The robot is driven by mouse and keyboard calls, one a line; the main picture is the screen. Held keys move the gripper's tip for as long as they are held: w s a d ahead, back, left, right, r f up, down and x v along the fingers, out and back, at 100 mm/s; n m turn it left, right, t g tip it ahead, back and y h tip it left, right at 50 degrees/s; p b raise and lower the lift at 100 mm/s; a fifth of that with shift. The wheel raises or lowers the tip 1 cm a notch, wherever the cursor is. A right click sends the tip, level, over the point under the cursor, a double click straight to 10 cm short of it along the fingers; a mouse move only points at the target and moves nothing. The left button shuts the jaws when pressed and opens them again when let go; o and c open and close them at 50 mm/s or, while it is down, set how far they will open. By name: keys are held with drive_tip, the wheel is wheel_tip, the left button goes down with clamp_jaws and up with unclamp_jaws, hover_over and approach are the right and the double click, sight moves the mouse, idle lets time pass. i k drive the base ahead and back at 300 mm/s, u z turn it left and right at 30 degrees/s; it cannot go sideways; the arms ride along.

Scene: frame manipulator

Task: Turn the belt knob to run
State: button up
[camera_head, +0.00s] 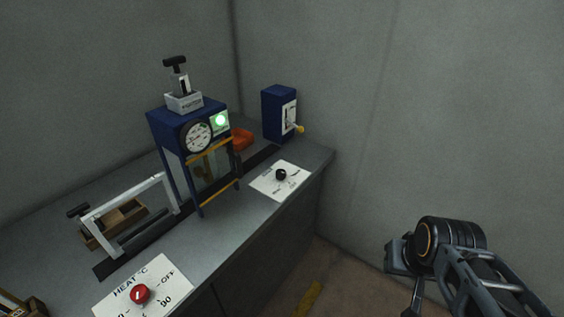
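A round black knob (281,174) sits on a white label plate (268,188) on the right part of the counter. It appears to be the belt knob, but the lettering on its plate is too small to read and its pointer direction is unclear. A dark belt strip (150,243) runs along the counter under the blue machine. My arm is at the lower right, over the floor and well apart from the knob. The part of it that may be my gripper (410,285) is dark, partly cut by the lower edge, and its opening is unclear.
A red knob (140,294) sits on a heat plate (163,275) at the front left. A blue machine (165,135) with a gauge and green light straddles the belt. A blue box (278,112) with a yellow-tipped lever stands behind the black knob. A white frame (100,222) stands left.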

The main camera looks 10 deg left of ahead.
sight(280, 174)
drive_tip(key=u, duration=0.6)
drive_tip(key=i, duration=0.85)
drive_tip(key=u, duration=0.8)
